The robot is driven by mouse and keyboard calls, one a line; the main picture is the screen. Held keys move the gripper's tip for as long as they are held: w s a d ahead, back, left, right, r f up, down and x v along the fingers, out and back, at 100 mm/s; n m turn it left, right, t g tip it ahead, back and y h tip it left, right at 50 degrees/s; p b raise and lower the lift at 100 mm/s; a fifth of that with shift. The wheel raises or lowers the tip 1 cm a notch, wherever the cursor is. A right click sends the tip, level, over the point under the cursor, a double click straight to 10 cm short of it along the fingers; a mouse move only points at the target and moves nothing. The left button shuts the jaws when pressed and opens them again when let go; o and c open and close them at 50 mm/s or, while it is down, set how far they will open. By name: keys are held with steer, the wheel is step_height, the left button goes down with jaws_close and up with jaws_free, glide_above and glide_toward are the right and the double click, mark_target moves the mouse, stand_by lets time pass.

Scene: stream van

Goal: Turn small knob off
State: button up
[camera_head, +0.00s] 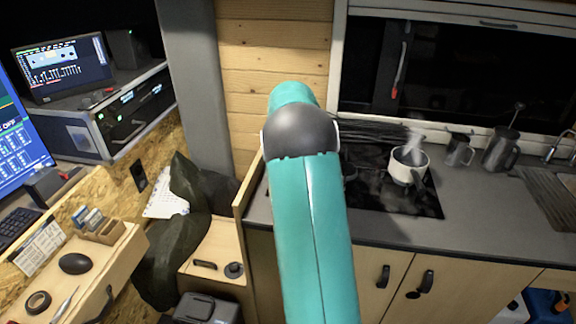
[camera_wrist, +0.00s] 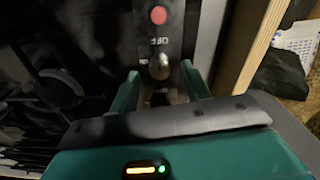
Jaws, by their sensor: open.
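A small rounded metal knob (camera_wrist: 159,67) shows in the wrist view on a dark panel. The letters OFF and a red dot (camera_wrist: 158,15) are just above it in the picture. My gripper (camera_wrist: 160,73) is open, with one green finger on each side of the knob. I cannot tell whether either finger touches it. The lower part of the knob is partly in shadow. In the head view my arm covers the knob and my gripper; the black cooktop (camera_head: 395,200) shows to the right of my arm.
A white steaming pot (camera_head: 408,166) stands on the cooktop. Dark jugs (camera_head: 500,150) stand on the grey counter (camera_head: 470,215) to its right. A burner (camera_wrist: 60,88) shows left of my gripper in the wrist view. A wooden edge (camera_wrist: 250,45) rises on the right there.

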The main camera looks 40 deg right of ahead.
step_height(320, 180, up, 12)
stand_by(0.3)
stand_by(0.4)
